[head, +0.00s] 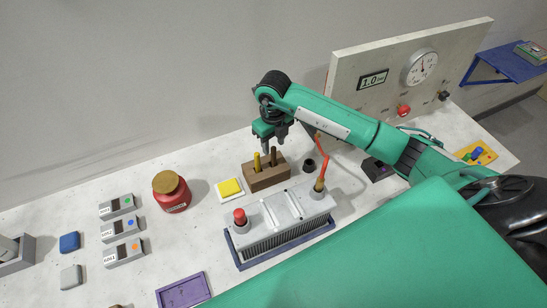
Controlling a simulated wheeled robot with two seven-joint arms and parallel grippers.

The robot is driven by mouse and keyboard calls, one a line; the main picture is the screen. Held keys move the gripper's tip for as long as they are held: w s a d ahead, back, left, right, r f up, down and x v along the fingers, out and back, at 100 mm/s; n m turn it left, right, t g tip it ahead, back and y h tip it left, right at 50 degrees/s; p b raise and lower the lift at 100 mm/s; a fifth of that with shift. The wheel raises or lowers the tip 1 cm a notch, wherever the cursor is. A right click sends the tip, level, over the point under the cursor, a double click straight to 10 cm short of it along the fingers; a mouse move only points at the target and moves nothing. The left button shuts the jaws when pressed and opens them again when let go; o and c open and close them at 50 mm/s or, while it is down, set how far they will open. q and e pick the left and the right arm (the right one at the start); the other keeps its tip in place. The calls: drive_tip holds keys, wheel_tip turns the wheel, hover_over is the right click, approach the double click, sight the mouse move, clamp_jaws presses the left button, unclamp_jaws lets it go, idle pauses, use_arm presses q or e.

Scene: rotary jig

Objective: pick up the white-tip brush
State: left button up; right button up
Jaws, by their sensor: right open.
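A brown block (267,179) stands on the bench with two upright handles in it, a yellow one (257,162) on the left and a dark brown one (274,157) on the right. My right gripper (274,145) points down just above the block, close to the tops of the handles. It is open, and nothing shows held in it. My left gripper is not in view.
A grey finned box (285,220) with red-capped and orange-wired posts sits in front of the block. A yellow pad (230,188) and a red jar (171,192) are to the left. A gauge panel (345,75) stands behind. A small dark cup (309,165) is right of the block.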

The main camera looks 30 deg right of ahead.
sight(273, 147)
drive_tip(key=shift+f, duration=0.15)
wheel_tip(273, 147, down, 4)
drive_tip(key=p, duration=0.3)
drive_tip(key=shift+w, duration=0.1)
drive_tip(key=shift+f, duration=0.4)
drive_tip(key=shift+c, duration=0.4)
clamp_jaws()
